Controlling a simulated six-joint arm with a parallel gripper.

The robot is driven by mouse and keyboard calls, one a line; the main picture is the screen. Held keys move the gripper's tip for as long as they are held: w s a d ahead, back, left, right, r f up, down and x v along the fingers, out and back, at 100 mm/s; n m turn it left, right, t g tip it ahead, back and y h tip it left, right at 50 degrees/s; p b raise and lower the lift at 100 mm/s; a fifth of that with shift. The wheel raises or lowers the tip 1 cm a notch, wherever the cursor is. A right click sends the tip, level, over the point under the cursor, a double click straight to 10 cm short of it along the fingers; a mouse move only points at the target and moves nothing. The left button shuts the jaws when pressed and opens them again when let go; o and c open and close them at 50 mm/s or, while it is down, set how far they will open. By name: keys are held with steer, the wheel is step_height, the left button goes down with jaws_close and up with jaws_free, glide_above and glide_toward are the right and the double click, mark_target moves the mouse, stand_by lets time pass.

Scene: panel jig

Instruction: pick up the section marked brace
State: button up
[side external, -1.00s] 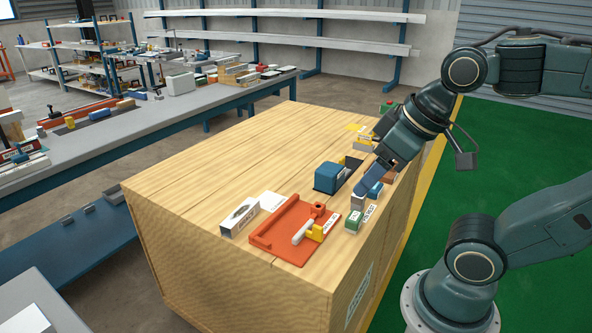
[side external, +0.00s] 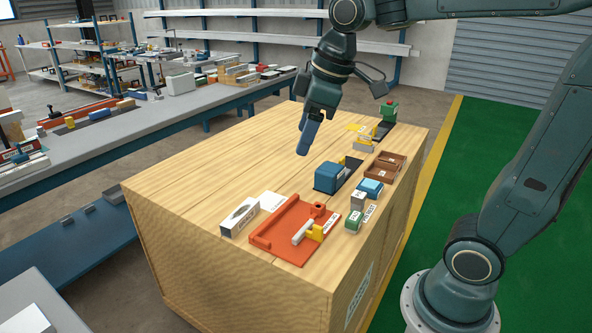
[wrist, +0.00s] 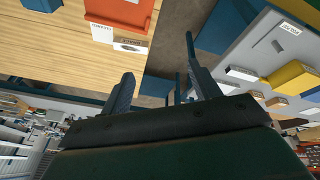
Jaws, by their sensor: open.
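My gripper (side external: 303,150) is raised above the wooden crate top, behind and left of the blue block, and holds nothing. In the wrist view its two fingers (wrist: 160,88) stand apart with a clear gap. Small labelled pieces lie on the crate: a green block (side external: 353,221), a grey block (side external: 358,201), a light blue block (side external: 370,188) and brown trays (side external: 386,167). A grey bar (side external: 302,231) lies in the orange jig (side external: 275,242).
A large blue block (side external: 331,178) sits on a dark patch mid-crate. A white box (side external: 240,217) and a white card (side external: 272,201) lie left of the jig. The crate's left and back top is bare. A cluttered grey bench (side external: 170,112) stands beyond.

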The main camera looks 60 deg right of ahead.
steer(key=w+d+f+n+g, duration=0.1)
steer(key=w+d+f+n, duration=0.15)
steer(key=w, duration=0.55)
steer(key=w+d+f+n+g, duration=0.1)
steer(key=w+d+f+n, duration=0.2)
steer(key=w, duration=0.6)
steer(key=w+d+f+n+g, duration=0.1)
steer(key=w+d+f+n, duration=0.1)
steer(key=w+f+n, duration=0.2)
steer(key=w+d+f+n+g+y, duration=0.1)
steer(key=w+d+f+n, duration=0.2)
steer(key=f, duration=0.7)
steer(key=shift+w+n, duration=0.35)
steer(key=shift+w, duration=0.9)
steer(key=shift+f, duration=0.15)
glide_above(241, 212)
steer(key=d, duration=0.1)
steer(key=shift+w+d+f, duration=0.1)
steer(key=shift+w+f, duration=0.05)
steer(key=shift+f, duration=4.05)
steer(key=shift+f, duration=0.1)
steer(key=shift+a+f, duration=0.25)
steer(key=shift+f, duration=1)
steer(key=shift+a+f, duration=0.25)
steer(key=shift+f, duration=0.95)
